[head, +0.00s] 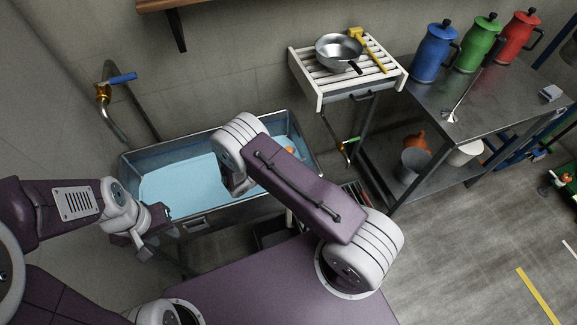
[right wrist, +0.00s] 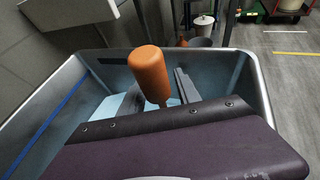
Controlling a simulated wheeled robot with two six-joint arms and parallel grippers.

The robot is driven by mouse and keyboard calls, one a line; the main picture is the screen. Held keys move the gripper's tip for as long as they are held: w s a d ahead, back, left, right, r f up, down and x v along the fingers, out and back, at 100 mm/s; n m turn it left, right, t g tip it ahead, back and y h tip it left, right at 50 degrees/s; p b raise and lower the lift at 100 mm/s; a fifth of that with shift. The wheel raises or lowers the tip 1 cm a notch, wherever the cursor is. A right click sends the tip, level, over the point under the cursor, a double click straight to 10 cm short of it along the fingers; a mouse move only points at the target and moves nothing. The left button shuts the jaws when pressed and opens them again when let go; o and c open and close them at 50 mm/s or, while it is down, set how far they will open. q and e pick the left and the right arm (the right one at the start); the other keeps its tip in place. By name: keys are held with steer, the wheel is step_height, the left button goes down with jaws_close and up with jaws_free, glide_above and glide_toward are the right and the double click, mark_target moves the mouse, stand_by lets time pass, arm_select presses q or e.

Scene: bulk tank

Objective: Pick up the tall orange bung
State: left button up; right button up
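The tall orange bung (right wrist: 149,70) stands up in the right wrist view, a rounded cylinder narrowing at its lower end, inside the tank. In the head view only a small orange part (head: 290,150) shows beside my right arm at the tank's right end. My right gripper (right wrist: 160,95) is open, with one finger on each side of the bung's lower part; I see no clear contact. In the head view my right gripper is hidden behind its arm. My left gripper (head: 152,236) is empty in front of the tank's left part, its fingers apart.
The metal tank (head: 127,165) holds light blue liquid, and its walls surround the bung. A tap with a blue handle (head: 122,78) is at the left wall. A slatted rack (head: 385,72) with a pan (head: 338,50) and a steel table (head: 440,95) with coloured jugs stand to the right.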

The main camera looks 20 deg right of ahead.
jaws_close()
